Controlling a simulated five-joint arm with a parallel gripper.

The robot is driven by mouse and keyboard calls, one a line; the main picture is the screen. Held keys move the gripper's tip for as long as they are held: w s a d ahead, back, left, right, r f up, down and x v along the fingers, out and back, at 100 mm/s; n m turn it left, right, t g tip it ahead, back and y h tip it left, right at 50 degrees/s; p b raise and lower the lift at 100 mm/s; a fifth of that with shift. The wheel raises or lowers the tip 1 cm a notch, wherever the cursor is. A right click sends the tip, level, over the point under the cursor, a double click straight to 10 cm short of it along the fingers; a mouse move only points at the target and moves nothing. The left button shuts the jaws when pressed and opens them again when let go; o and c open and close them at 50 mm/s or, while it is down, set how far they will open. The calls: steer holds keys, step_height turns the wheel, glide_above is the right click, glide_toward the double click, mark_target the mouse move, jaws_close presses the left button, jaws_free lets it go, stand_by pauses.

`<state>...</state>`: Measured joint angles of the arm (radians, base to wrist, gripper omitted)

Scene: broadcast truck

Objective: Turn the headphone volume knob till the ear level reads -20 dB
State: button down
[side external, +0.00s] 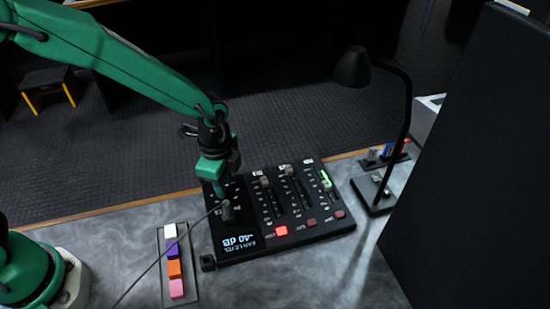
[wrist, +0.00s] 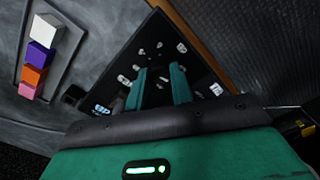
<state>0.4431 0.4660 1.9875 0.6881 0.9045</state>
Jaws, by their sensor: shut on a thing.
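The black mixer panel (side external: 262,243) lies on the grey desk. Its display (side external: 240,242) shows upside down in the side view and reads EAR LEVEL -40 dB. My gripper (side external: 220,192) reaches down onto the panel's far left part, above the display. In the wrist view the two green fingers (wrist: 159,80) point at the panel, with a narrow dark gap between them. They are shut on the headphone volume knob, which is mostly hidden by the fingers. A black upright part (side external: 229,212) stands just in front of the fingers, where a thin cable ends.
Several faders fill the panel's right side, with a lit red button (side external: 281,231) near the front. A strip of coloured blocks (side external: 174,263) lies left of the panel. A black desk lamp (side external: 376,190) stands at right. A cable (side external: 160,258) crosses the desk.

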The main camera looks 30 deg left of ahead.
steer(key=m, duration=0.5)
steer(key=shift+m, duration=0.3)
steer(key=m, duration=0.5)
steer(key=shift+r+m, duration=0.1)
steer(key=shift+m, duration=0.3)
steer(key=c, duration=1.2)
jaws_free()
steer(key=shift+c, duration=0.2)
steer(key=shift+r, duration=0.1)
steer(key=shift+r, duration=3.8)
